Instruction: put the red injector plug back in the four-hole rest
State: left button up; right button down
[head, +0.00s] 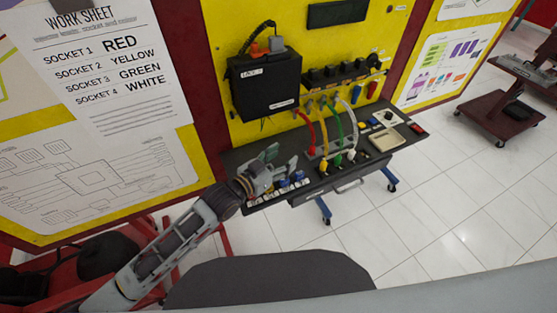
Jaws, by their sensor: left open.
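The red cable (312,128) hangs from the yellow panel, and its red plug end (304,143) is low at the left of the cable group, over the dark bench. The yellow (323,166), green (337,160) and white (351,155) plug ends sit to its right, on or just above the bench top. The holes of the four-hole rest are too small to make out. My left gripper (283,163) is open over the bench's left part, left of the red plug and apart from it. It looks empty. My right gripper is not in view.
The dark bench (405,140) on blue legs has a row of small labelled parts (277,193) along its front left edge and a beige tray (386,140) at right. A black box (265,87) hangs on the panel. A work sheet (95,60) lists socket colours.

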pick_arm(q)
jog(key=shift+s+a+r, duration=0.1)
jog(key=shift+s+a, duration=0.3)
jog(key=shift+a, duration=0.05)
